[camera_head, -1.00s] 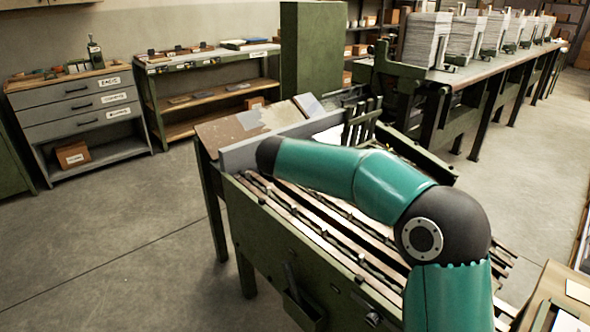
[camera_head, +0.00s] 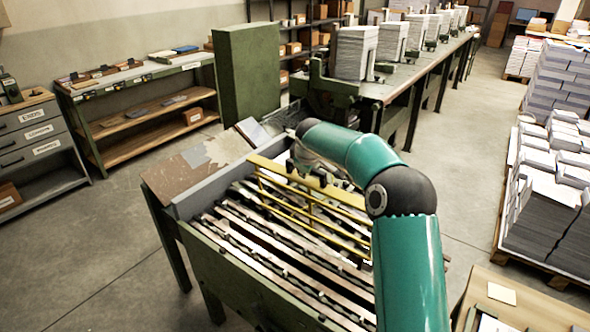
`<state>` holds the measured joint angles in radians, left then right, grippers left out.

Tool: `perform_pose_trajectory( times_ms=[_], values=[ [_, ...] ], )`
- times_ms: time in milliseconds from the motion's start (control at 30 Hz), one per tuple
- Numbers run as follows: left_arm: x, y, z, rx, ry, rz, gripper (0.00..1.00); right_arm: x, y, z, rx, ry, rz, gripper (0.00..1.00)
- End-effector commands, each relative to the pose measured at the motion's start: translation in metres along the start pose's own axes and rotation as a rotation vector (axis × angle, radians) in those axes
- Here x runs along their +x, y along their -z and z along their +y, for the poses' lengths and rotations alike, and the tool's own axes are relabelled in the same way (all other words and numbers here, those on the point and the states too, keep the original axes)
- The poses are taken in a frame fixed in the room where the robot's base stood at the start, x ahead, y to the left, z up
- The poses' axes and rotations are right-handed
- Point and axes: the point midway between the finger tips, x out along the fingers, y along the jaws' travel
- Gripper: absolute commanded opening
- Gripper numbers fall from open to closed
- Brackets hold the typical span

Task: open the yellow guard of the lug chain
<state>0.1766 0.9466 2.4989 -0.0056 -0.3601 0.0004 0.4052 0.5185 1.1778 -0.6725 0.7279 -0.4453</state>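The yellow guard (camera_head: 273,167) is a frame of thin bars across the far part of the lug chain (camera_head: 262,243). Its top rail runs from the back left towards the right. My teal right arm comes in from the lower right and bends over the guard. Its gripper (camera_head: 312,168) is small and partly hidden by my own arm, close to the guard's top rail. I cannot tell whether it touches the rail or whether its fingers are open. Part of the guard's right end is hidden behind my arm. My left gripper is not in view.
The green machine bed has a worn board (camera_head: 190,172) at its far left end. A green cabinet (camera_head: 249,80) and a long bench with paper stacks (camera_head: 355,52) stand behind. Stacked sheets (camera_head: 547,215) on a pallet are at the right. Floor at the left is clear.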

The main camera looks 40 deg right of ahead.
Motion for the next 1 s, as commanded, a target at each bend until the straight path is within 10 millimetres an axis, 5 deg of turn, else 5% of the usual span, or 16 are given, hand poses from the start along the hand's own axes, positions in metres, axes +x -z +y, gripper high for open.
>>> perform_pose_trajectory(
  times_ms=[233,667,700,800,1000],
  values=[
    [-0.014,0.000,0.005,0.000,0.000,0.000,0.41,0.007,-0.011,0.020,0.005,-0.003,-0.001,0.00],
    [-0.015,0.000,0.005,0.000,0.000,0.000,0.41,0.008,-0.019,0.027,0.015,-0.008,-0.003,0.00],
    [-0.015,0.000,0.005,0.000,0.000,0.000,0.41,0.008,-0.020,0.027,0.015,-0.009,-0.003,0.22],
    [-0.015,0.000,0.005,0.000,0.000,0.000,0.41,0.007,-0.021,0.027,0.016,-0.009,-0.004,0.39],
    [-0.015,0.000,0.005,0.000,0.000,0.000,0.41,0.007,-0.022,0.028,0.018,-0.010,-0.006,0.42]
  ],
)
